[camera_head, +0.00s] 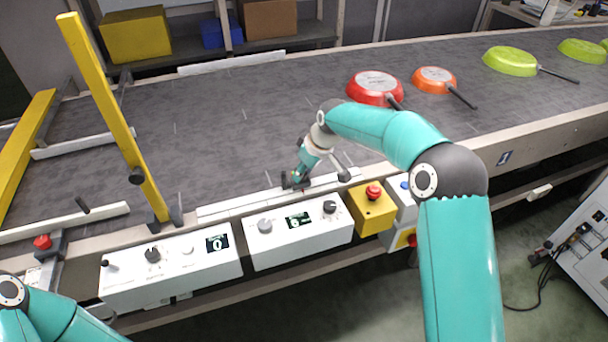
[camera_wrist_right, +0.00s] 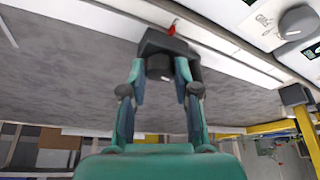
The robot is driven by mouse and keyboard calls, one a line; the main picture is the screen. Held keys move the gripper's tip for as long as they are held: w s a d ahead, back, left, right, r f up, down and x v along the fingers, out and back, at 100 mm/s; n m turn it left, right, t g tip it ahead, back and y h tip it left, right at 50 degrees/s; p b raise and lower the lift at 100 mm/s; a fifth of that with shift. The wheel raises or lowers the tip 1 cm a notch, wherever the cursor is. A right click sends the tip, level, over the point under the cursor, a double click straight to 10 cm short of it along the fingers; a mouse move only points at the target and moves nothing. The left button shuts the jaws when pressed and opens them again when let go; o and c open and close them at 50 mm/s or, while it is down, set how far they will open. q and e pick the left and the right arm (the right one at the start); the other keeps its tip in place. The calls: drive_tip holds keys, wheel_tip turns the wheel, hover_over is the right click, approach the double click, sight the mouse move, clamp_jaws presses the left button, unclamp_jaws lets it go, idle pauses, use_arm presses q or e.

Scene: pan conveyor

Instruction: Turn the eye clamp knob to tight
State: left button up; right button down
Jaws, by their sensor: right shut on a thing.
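The dark eye clamp (camera_head: 290,182) sits at the near edge of the conveyor, above the control boxes, and is small in the head view. My right gripper (camera_head: 299,177) reaches down to it there. In the right wrist view, a dark block (camera_wrist_right: 178,44) with a small red part lies at the fingertips. A short dark round knob (camera_wrist_right: 158,68) shows between the teal fingers of my right gripper (camera_wrist_right: 163,74), which is shut on it. Its setting cannot be read. My left arm shows at the lower left of the head view; its gripper is out of view.
White control boxes (camera_head: 283,243) with dials and displays hang along the near side. A yellow box with a red button (camera_head: 374,192) stands to their right. Red (camera_head: 372,86), orange (camera_head: 434,78) and green pans lie on the belt. A yellow upright (camera_head: 108,100) stands left.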

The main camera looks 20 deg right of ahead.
drive_tip(key=m+b, duration=0.1)
drive_tip(key=m, duration=0.1)
drive_tip(key=m+h+b, duration=0.1)
drive_tip(key=m, duration=0.1)
drive_tip(key=shift+a+m+t+h+b, duration=0.2)
drive_tip(key=shift+m+t+h+b, duration=0.1)
drive_tip(key=shift+t, duration=0.1)
drive_tip(key=m+h+b, duration=0.1)
drive_tip(key=m+b, duration=0.1)
drive_tip(key=m, duration=0.1)
drive_tip(key=shift+a+m, duration=0.1)
drive_tip(key=shift+m, duration=0.3)
drive_tip(key=shift+a+m+h, duration=0.1)
drive_tip(key=shift+m+h, duration=0.6)
drive_tip(key=shift+m, duration=0.5)
drive_tip(key=shift+w+r+m+g+h, duration=0.1)
drive_tip(key=shift+m+g+h, duration=0.4)
drive_tip(key=shift+m, duration=1)
drive_tip(key=c, duration=0.9)
unclamp_jaws()
drive_tip(key=shift+o, duration=0.2)
